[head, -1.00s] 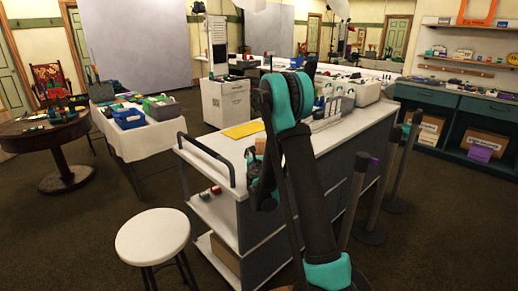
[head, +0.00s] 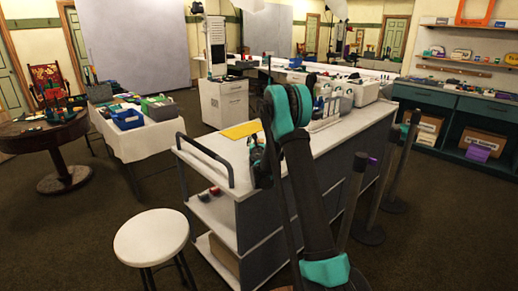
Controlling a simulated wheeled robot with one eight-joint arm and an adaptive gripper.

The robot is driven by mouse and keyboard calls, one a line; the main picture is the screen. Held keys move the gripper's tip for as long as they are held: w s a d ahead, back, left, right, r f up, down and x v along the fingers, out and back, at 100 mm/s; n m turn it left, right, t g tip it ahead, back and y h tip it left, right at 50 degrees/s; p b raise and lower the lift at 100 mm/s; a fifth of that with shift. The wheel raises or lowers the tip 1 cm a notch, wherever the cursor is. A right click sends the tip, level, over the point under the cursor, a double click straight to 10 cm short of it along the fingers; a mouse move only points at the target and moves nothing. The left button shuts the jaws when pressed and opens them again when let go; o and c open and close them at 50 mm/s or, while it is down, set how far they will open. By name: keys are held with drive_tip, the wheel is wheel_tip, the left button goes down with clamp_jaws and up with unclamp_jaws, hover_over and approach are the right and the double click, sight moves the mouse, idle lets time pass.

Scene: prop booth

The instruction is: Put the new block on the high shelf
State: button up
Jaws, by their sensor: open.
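My gripper (head: 259,166) is a small dark shape at the near edge of the white-topped counter, partly behind my own arm. It is open; its fingertips are hard to make out. No block can be made out clearly at it, and I cannot tell which object is the new block. Wall shelves at the far right hold small items: an upper shelf (head: 500,64) and a lower ledge (head: 455,69). I cannot tell which one is the high shelf.
The counter (head: 345,137) carries a yellow sheet (head: 241,130) and white bins (head: 362,92). Its lower shelf (head: 208,213) holds small red items. A white stool (head: 151,237) stands front left. Posts (head: 403,165) stand at right. Dark floor is open at left and right.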

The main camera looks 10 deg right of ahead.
drive_tip(key=shift+w, duration=0.25)
drive_tip(key=c, duration=1.5)
drive_tip(key=shift+o, duration=0.2)
drive_tip(key=shift+r, duration=0.1)
wheel_tip(320, 180, up, 19)
drive_tip(key=shift+s+d+r, duration=0.1)
drive_tip(key=shift+s, duration=0.05)
drive_tip(key=shift+c, duration=0.4)
drive_tip(key=shift+n+y, duration=0.4)
drive_tip(key=shift+y, duration=0.2)
drive_tip(key=s+f, duration=0.1)
drive_tip(key=f, duration=0.2)
drive_tip(key=s+d+f, duration=0.1)
drive_tip(key=s+f, duration=0.1)
drive_tip(key=f, duration=0.1)
drive_tip(key=s+d+f, duration=0.1)
drive_tip(key=s+f, duration=0.1)
drive_tip(key=f, duration=0.1)
drive_tip(key=shift+s+d+f, duration=0.1)
drive_tip(key=shift+s+f, duration=0.15)
drive_tip(key=shift+f, duration=0.1)
drive_tip(key=shift+n+y, duration=0.5)
drive_tip(key=shift+y, duration=0.3)
drive_tip(key=s+f, duration=0.4)
drive_tip(key=s, duration=0.1)
drive_tip(key=s+d+f, duration=0.1)
drive_tip(key=s+f, duration=0.2)
drive_tip(key=shift+d, duration=0.1)
drive_tip(key=shift+c, duration=0.2)
